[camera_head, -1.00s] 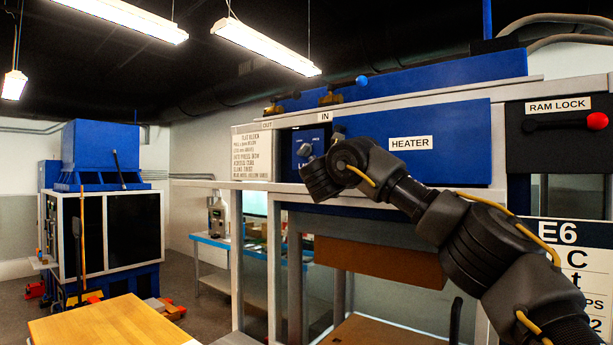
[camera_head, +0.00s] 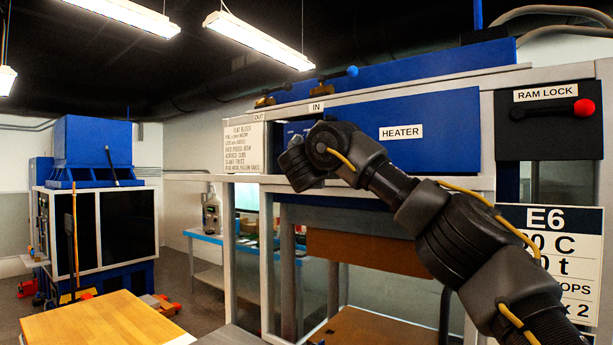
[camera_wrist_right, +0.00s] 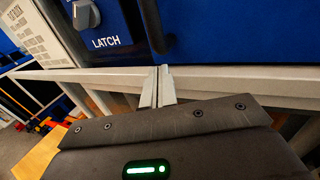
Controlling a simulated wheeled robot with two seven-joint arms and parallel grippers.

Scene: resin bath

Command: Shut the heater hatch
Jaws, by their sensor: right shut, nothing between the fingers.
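The heater hatch is the broad blue panel marked HEATER (camera_head: 440,125) on the machine front. It also fills the upper right of the right wrist view (camera_wrist_right: 250,30), with a dark upright bar, perhaps its handle (camera_wrist_right: 160,30), near its left edge. I cannot tell whether the hatch stands slightly ajar. Left of it is a blue panel marked LATCH with a grey knob (camera_wrist_right: 86,14). My right gripper (camera_wrist_right: 158,72) is shut and empty, its tips just below the hatch's left end, over the pale ledge. My arm hides part of the latch panel in the head view. My left gripper is out of view.
A pale frame rail (camera_wrist_right: 230,80) runs along below the hatch. A black RAM LOCK panel (camera_head: 530,140) with a red-knobbed lever and an E6 sign (camera_head: 550,225) are at right.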

